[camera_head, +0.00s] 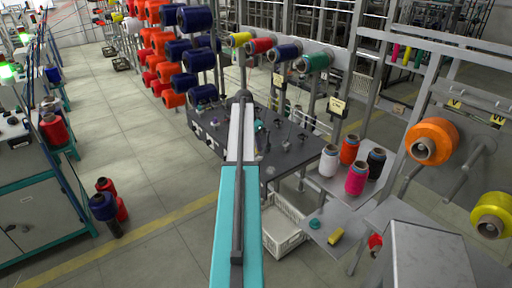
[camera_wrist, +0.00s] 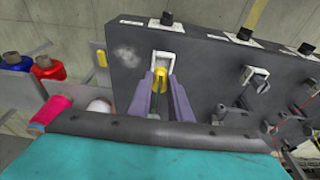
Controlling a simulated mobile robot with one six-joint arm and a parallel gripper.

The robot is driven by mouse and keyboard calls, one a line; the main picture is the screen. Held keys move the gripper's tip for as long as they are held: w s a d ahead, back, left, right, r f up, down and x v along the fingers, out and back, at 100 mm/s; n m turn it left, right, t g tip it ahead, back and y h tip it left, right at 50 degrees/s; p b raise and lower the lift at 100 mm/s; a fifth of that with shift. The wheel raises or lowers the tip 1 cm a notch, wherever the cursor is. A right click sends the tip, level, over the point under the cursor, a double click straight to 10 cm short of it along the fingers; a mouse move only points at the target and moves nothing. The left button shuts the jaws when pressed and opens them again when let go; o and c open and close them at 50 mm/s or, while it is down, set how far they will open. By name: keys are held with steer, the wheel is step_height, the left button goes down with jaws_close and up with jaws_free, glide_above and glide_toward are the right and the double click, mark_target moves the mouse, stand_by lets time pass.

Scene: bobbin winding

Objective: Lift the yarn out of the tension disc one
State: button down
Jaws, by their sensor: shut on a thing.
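In the wrist view my gripper (camera_wrist: 160,88) has its two purple-grey fingers close together at the dark panel (camera_wrist: 207,75). Between their tips is a small yellow piece (camera_wrist: 160,74), which looks like yarn; no thin strand can be made out. It sits in front of a white bracket (camera_wrist: 164,57), apparently the tension disc unit. The fingers hide the lower part of this unit. In the head view the dark panel (camera_head: 285,162) lies beyond my teal arm, which hides the fingertips and the yellow piece.
A second white bracket (camera_wrist: 255,78) and other fittings stand right of my gripper. White, red, pink and black cones stand on a side shelf (camera_head: 385,185), with a yellow block (camera_head: 335,237) on a lower shelf. A white crate (camera_head: 284,232) is below. Colored bobbins line the rack behind.

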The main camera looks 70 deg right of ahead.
steer(key=shift+r, duration=0.55)
steer(key=w+a+n+t+b, duration=0.15)
steer(key=w+a+n, duration=0.45)
steer(key=w+a, duration=1.1)
steer(key=w+a+n+t+b, duration=0.15)
steer(key=w+a+n, duration=0.45)
steer(key=w+a, duration=1.15)
steer(key=a+f+n+t+y+b, duration=0.1)
steer(key=a+n+b, duration=0.3)
steer(key=a, duration=4.1)
steer(key=n+y, duration=0.1)
steer(key=n, duration=0.7)
steer(key=shift+s+a+f+n+b, duration=0.2)
steer(key=shift+s+n+b, duration=0.1)
steer(key=shift+s, duration=0.05)
